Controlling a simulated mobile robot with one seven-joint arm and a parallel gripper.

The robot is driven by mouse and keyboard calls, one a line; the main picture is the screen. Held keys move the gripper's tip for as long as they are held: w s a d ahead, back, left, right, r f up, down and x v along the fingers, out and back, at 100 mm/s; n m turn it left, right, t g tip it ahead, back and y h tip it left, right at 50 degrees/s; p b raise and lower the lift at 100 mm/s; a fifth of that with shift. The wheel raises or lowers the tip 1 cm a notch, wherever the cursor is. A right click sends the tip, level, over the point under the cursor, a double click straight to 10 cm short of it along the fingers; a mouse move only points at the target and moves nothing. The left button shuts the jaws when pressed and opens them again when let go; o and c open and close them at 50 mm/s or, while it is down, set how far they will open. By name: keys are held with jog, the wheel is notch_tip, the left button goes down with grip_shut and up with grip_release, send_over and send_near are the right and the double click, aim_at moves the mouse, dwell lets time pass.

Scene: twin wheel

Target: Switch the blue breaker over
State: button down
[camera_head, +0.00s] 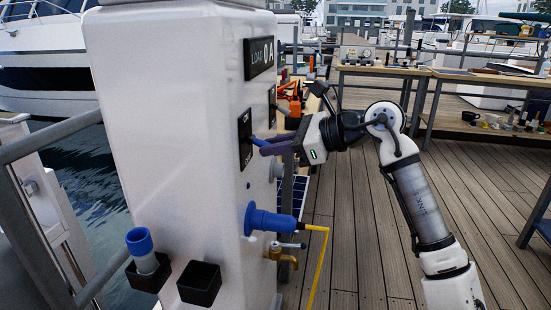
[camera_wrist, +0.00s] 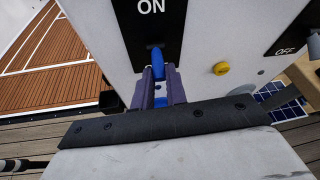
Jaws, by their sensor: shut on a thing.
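The blue breaker lever (camera_head: 260,142) sticks out from a black plate (camera_head: 245,139) on the side of the white dock pedestal (camera_head: 170,110). In the wrist view the blue lever (camera_wrist: 158,72) shows between the fingers, below the word ON on the black plate (camera_wrist: 152,25). My gripper (camera_head: 268,146) reaches in from the right, with its purple fingers closed around the lever. In the wrist view my gripper (camera_wrist: 160,85) has one finger on each side of the lever. The lever's base is partly hidden by the fingers in the head view.
A blue plug (camera_head: 270,220) with a yellow cable and a brass tap (camera_head: 282,255) are below my gripper on the pedestal. A second black plate marked OFF (camera_wrist: 288,35) and a yellow button (camera_wrist: 221,68) are to the right. Workbenches (camera_head: 385,71) stand behind.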

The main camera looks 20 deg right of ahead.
jog(key=shift+f+t+y+b, duration=0.3)
jog(key=shift+f+y+b, duration=0.1)
jog(key=shift+b, duration=0.2)
jog(key=shift+r, duration=0.1)
jog(key=c, duration=1.4)
grip_release()
jog(key=v, duration=1.3)
jog(key=shift+s+d, duration=0.25)
jog(key=shift+d, duration=0.05)
